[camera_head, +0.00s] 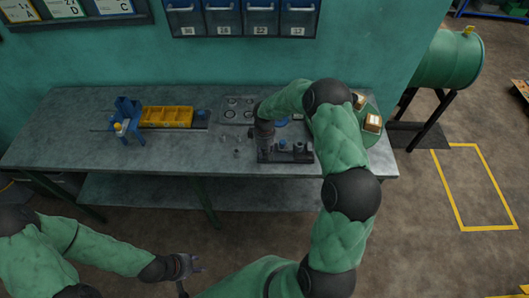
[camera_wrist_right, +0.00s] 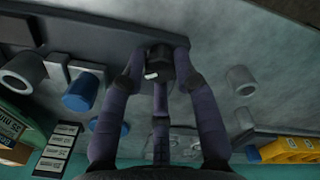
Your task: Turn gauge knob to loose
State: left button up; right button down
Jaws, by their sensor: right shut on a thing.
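The gauge knob (camera_wrist_right: 158,66) is a small dark knob with a white mark, in the upper middle of the right wrist view. It sits on a dark fixture (camera_head: 298,157) at the front right of the bench. My right gripper (camera_wrist_right: 160,62) has its purple-grey fingers closed around the knob. In the head view my right gripper (camera_head: 264,150) points down at the fixture's left end, and the knob is hidden there. My left gripper (camera_head: 192,264) is empty, with fingers spread, in front of the bench.
Several loose grey parts lie on the bench (camera_head: 70,130). A yellow tray (camera_head: 167,116) and blue holder (camera_head: 128,121) stand at left. The bench's front left is clear.

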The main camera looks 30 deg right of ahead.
aim_at(265, 152)
jog(key=n, duration=0.5)
jog(key=shift+s+n+b, duration=0.1)
jog(key=shift+n+b, duration=0.2)
jog(key=shift+n, duration=0.1)
jog(key=n, duration=0.5)
jog(key=shift+n, duration=0.3)
jog(key=c, duration=0.9)
grip_release()
jog(key=shift+c, duration=0.2)
notch_tip(265, 152, up, 12)
